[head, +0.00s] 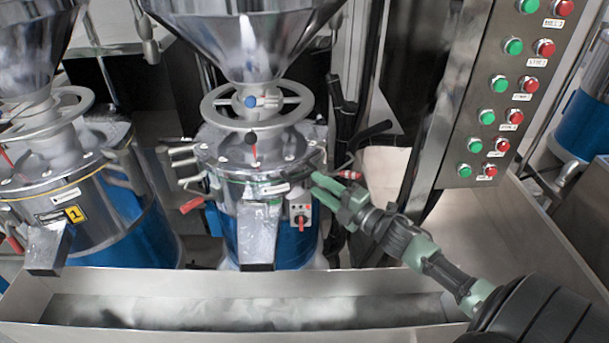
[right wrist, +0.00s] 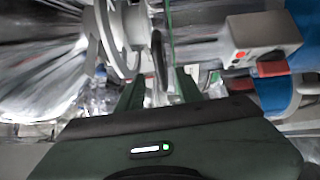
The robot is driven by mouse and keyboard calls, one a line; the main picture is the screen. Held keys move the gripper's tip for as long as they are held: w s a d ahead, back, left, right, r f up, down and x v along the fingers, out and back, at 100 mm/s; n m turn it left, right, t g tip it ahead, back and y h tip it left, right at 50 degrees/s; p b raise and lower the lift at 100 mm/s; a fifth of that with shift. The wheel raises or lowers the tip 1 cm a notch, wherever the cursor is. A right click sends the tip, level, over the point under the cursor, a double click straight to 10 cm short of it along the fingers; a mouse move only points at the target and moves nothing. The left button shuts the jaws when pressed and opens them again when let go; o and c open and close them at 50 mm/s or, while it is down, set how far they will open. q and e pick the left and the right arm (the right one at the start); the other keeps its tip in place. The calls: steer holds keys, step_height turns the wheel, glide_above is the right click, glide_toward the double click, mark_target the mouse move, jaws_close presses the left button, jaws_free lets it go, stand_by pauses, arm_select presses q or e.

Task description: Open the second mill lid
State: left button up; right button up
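The middle mill stands beside the mill labelled 1 in the head view. Its round metal lid (head: 235,155) sits flat on the body, under a grey handwheel (head: 257,107) and a steel hopper (head: 250,45). My right gripper (head: 317,188) is at the right rim of this mill, its fingers apart. In the right wrist view the gripper fingers (right wrist: 160,92) are spread, with a dark slim bar (right wrist: 158,55) showing between or beyond them; I cannot tell whether they touch it. The handwheel (right wrist: 118,40) also shows there. My left gripper is not in view.
Mill 1 (head: 75,200) stands at the left. A switch box (head: 300,212) is on the middle mill's front; a grey box with a red button (right wrist: 262,38) shows in the wrist view. A button panel (head: 490,100) rises at the right. A metal trough (head: 240,280) runs in front.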

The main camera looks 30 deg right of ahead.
mark_target(304, 174)
steer(key=p+x, duration=0.1)
steer(key=x, duration=0.4)
steer(key=shift+w, duration=0.3)
jaws_close()
steer(key=shift+f, duration=0.1)
stand_by(1.0)
